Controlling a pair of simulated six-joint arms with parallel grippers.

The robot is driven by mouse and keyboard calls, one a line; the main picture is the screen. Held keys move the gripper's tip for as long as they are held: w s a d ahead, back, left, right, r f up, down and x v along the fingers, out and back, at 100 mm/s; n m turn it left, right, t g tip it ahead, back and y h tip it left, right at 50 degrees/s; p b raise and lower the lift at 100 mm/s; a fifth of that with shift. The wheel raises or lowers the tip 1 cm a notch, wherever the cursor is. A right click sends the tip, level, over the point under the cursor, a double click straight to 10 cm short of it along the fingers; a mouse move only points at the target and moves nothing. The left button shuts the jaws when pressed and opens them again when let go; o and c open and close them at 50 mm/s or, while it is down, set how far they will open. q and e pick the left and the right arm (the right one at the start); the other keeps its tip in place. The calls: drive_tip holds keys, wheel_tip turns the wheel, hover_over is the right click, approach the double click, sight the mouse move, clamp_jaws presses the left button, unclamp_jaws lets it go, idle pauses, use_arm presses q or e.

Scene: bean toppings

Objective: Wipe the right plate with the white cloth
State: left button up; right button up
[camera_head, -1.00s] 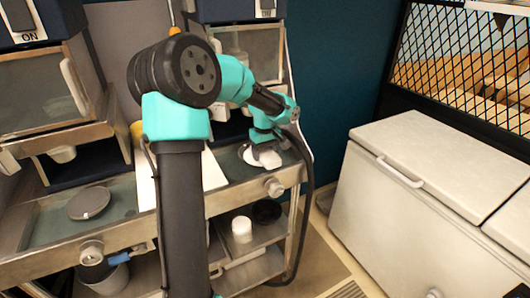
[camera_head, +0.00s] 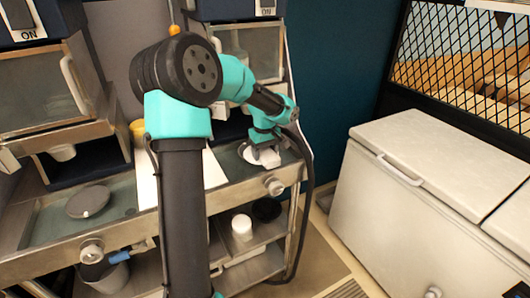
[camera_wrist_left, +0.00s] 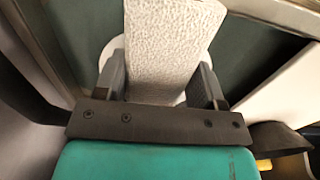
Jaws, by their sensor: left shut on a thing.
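The white cloth (camera_wrist_left: 168,45) is a textured white piece between the two fingers of my left gripper (camera_wrist_left: 160,75) in the left wrist view. My left gripper (camera_head: 264,154) is shut on it, low over the right part of the counter in the head view. The right plate (camera_wrist_left: 108,53) is white and round; its rim shows on both sides of the cloth, and the cloth hides its middle. In the head view a small part of the plate (camera_head: 247,153) shows beside the gripper. Whether the cloth touches the plate is hard to tell. My right gripper is not in view.
A grey round disc (camera_head: 88,202) lies on the left counter. A white board (camera_head: 146,188) lies mid-counter, partly behind my arm. A white container (camera_head: 242,227) and a dark bowl (camera_head: 266,210) stand on the shelf below. A white chest (camera_head: 425,185) stands at right.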

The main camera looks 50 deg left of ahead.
use_arm(q)
drive_tip(key=shift+w+a, duration=0.25)
drive_tip(key=shift+a, duration=0.7)
drive_tip(key=shift+w+a+r, duration=0.1)
drive_tip(key=shift+a+r, duration=0.1)
drive_tip(key=shift+a, duration=0.3)
drive_tip(key=shift+d, duration=0.1)
drive_tip(key=shift+s+d+f, duration=0.2)
drive_tip(key=shift+s+d, duration=0.1)
drive_tip(key=shift+d, duration=0.4)
drive_tip(key=shift+s+d, duration=0.1)
drive_tip(key=shift+d, duration=0.65)
